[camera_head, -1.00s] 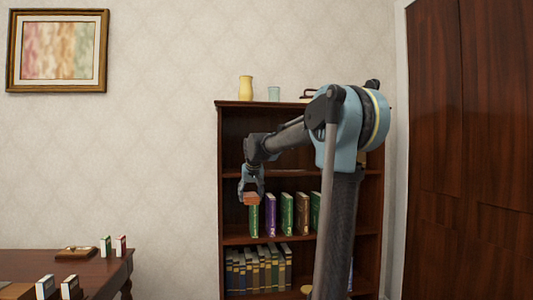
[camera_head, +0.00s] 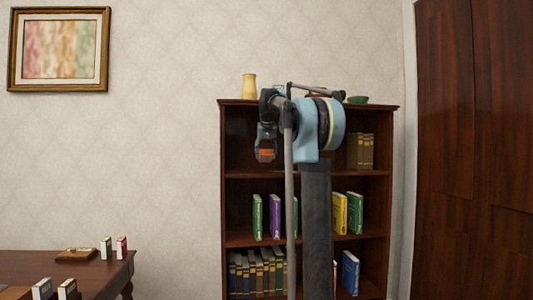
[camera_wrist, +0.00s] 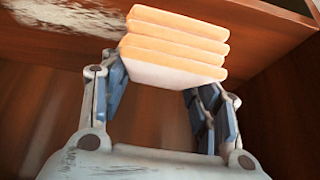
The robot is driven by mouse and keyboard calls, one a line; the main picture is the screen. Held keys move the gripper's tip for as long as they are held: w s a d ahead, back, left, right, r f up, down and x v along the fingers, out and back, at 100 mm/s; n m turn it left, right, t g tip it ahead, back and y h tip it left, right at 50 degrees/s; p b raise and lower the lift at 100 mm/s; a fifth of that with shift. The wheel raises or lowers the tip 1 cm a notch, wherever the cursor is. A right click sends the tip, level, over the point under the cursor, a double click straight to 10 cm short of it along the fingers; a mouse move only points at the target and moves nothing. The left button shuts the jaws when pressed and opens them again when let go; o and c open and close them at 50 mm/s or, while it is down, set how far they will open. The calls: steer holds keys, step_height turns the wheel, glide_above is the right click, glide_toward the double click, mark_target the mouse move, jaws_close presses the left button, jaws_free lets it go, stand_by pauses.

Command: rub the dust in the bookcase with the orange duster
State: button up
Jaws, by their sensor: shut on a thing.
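The orange duster (camera_head: 265,155) is a layered block held in my gripper (camera_head: 265,143), in front of the upper compartment of the dark wooden bookcase (camera_head: 222,200). In the wrist view the duster (camera_wrist: 178,40) shows pale orange layers and a whitish base between the two fingers of my gripper (camera_wrist: 162,75). A rough whitish patch of dust (camera_wrist: 65,14) lies on a wooden bookcase surface at the upper left of the wrist view, apart from the duster in the picture. I cannot tell whether the duster touches the wood. The dust does not show in the head view.
Books stand on the shelves, such as brown ones (camera_head: 365,151) at upper right and a purple one (camera_head: 275,216) on the middle shelf. A yellow vase (camera_head: 249,85) and green bowl (camera_head: 357,99) stand on top. A table (camera_head: 100,270) is at lower left.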

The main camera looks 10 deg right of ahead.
mark_target(268, 161)
steer(key=shift+w+d+r, duration=0.4)
steer(key=shift+w, duration=0.25)
steer(key=shift+w+d+r, duration=0.15)
steer(key=shift+w+r, duration=0.15)
steer(key=shift+r, duration=0.3)
steer(key=shift+s+d+f, duration=0.1)
steer(key=shift+d+f, duration=0.1)
steer(key=shift+f, duration=0.45)
steer(key=x, duration=0.5)
steer(key=shift+s+f, duration=0.1)
steer(key=shift+f, duration=0.05)
steer(key=shift+s+a, duration=0.1)
steer(key=shift+s, duration=0.65)
steer(key=shift+w+f, duration=0.1)
steer(key=shift+f, duration=0.2)
steer(key=shift+s, duration=0.2)
steer(key=shift+f, duration=0.1)
